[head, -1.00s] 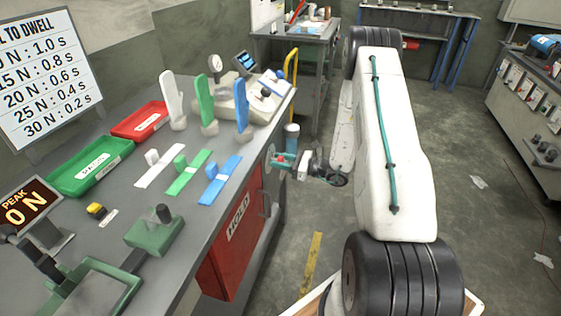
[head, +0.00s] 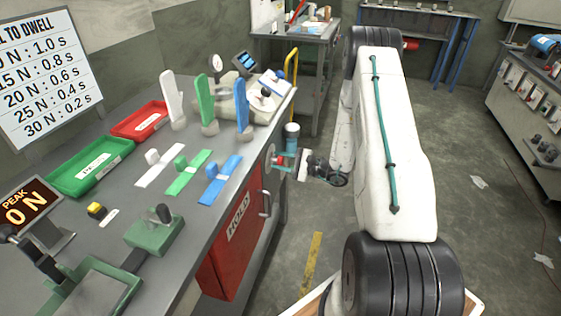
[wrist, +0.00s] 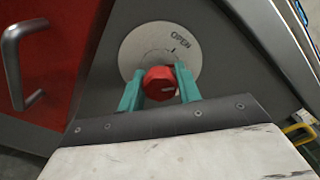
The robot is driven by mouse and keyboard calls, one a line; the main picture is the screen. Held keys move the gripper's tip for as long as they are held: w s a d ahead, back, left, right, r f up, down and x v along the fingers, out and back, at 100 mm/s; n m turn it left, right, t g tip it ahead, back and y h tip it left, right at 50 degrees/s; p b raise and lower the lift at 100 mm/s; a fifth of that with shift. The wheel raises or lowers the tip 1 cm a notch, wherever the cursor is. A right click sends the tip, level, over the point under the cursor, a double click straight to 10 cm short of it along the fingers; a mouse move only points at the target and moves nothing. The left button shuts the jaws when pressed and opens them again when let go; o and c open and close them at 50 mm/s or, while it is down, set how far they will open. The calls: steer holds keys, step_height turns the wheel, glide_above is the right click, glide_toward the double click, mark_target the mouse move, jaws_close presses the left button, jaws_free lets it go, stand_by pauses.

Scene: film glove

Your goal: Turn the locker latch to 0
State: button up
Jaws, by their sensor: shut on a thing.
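The locker latch is a red knob (wrist: 158,80) at the centre of a pale round plate (wrist: 135,48) marked OPEN at its upper right. A small pale mark shows on the knob's right face. My gripper (wrist: 160,87) has its teal fingers on either side of the knob and is shut on it. In the head view, my gripper (head: 283,161) is at the bench's right end, beside the red locker door (head: 232,245) marked HOLD. A 0 on the plate cannot be made out.
A grey door handle (wrist: 14,65) stands out left of the latch. The bench (head: 120,215) above holds trays, coloured pieces and a green fixture. A yellow rail (head: 293,68) stands behind my gripper. Open floor lies to the right.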

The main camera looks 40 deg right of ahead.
steer(key=n, duration=0.4)
steer(key=shift+n, duration=0.3)
steer(key=shift+f+n, duration=0.1)
steer(key=shift+n, duration=1.8)
steer(key=shift+s, duration=0.1)
steer(key=o, duration=1)
steer(key=shift+c, duration=0.2)
steer(key=v, duration=0.7)
steer(key=shift+s+d, duration=0.3)
